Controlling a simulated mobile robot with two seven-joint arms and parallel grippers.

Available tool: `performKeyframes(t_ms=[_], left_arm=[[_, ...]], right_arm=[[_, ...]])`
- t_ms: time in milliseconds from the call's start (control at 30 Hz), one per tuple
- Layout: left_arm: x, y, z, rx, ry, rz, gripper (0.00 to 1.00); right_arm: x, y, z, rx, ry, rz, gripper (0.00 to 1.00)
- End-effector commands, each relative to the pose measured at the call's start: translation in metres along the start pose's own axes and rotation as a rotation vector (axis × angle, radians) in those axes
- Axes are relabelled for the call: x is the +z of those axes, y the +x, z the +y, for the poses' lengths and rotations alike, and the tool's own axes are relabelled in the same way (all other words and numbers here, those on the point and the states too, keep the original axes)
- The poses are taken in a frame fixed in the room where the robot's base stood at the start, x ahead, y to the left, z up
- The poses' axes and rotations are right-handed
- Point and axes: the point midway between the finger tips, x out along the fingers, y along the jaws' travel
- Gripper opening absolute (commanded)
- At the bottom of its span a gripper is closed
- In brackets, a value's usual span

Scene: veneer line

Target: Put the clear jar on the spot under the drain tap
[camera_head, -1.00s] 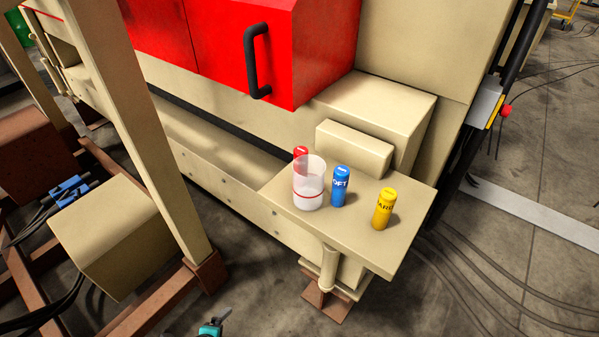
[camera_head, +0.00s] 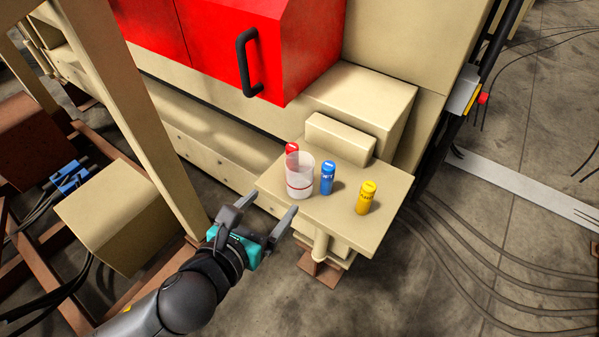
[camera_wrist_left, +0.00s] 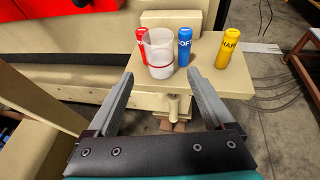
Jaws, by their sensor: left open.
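The clear jar (camera_head: 299,177), with a red line around its lower part, stands upright on a small cream shelf (camera_head: 338,223). It also shows in the left wrist view (camera_wrist_left: 158,52), ahead of the fingers. My left gripper (camera_head: 266,205) is open and empty at the shelf's left front edge, short of the jar and apart from it. In the left wrist view its two fingers (camera_wrist_left: 160,85) spread on either side below the jar. I cannot make out a drain tap or the spot under it. My right gripper is not in view.
A red cylinder (camera_head: 292,148) stands behind the jar, a blue one (camera_head: 327,178) close on its right, and a yellow one (camera_head: 367,198) farther right. A cream block (camera_head: 340,138) backs the shelf. A cream post (camera_head: 135,125) rises left of my arm. Cables cover the floor at right.

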Motion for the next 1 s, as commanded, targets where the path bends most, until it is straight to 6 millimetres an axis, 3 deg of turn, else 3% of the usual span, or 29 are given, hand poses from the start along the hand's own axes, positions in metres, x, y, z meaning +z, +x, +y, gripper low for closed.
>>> performKeyframes(t_ms=[333,733,1000], left_arm=[[0.0,0.06,0.0,0.001,-0.004,-0.001,0.86],[0.0,0.087,0.0,-0.001,-0.007,-0.001,0.86],[-0.001,0.12,0.002,0.0,-0.005,-0.001,0.86]], right_arm=[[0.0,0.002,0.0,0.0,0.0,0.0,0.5],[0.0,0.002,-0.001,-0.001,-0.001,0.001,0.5],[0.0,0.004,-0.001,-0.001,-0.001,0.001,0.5]])
